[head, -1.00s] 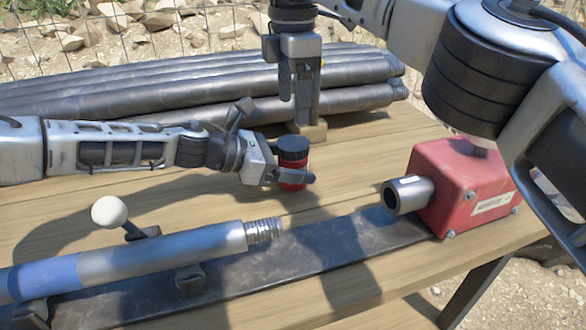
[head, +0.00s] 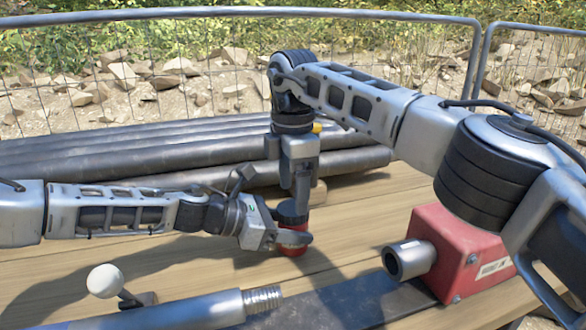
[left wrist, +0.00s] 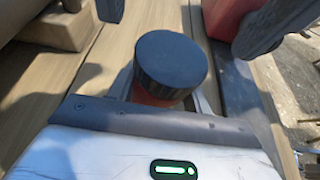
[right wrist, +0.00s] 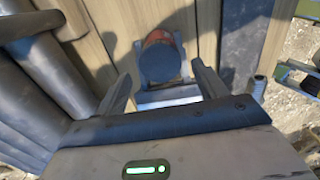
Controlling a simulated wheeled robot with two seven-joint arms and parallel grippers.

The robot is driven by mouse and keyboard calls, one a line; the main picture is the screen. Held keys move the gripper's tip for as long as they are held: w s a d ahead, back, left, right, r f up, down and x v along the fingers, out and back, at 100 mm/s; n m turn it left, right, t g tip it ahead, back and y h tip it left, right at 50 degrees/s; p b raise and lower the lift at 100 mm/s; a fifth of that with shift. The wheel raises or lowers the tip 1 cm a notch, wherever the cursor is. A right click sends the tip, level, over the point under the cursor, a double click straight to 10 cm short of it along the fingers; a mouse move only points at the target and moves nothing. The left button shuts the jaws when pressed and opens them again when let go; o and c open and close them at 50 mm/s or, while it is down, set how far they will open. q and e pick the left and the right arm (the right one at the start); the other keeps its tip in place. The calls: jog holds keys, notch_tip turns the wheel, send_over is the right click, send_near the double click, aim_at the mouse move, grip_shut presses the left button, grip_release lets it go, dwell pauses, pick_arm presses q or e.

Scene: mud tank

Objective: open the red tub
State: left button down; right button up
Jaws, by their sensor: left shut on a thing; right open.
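The red tub (head: 293,241) stands on the wooden table with its black ribbed lid (head: 291,213) on. The lid shows from above in the left wrist view (left wrist: 171,62). My left gripper (head: 292,240) is shut around the tub's red body, below the lid. My right gripper (head: 301,196) points down just above and behind the lid, its fingers open. In the right wrist view the lid (right wrist: 160,65) lies beyond and between the two open fingers (right wrist: 160,92), apart from them. Part of the tub is hidden by the left fingers.
A stack of dark pipes (head: 120,153) lies behind the grippers. A red box with a metal spout (head: 465,250) stands at the right. A grey rod with a threaded end (head: 200,308) lies in front, near a white ball-topped lever (head: 105,281). Bare table lies left of the tub.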

aim_at(293, 207)
jog(key=shift+f, duration=1.75)
jog(key=c, duration=1)
jog(key=n, duration=0.6)
jog(key=shift+n, duration=0.3)
jog(key=o, duration=1.1)
jog(key=shift+c, duration=0.2)
jog(key=shift+r, duration=0.1)
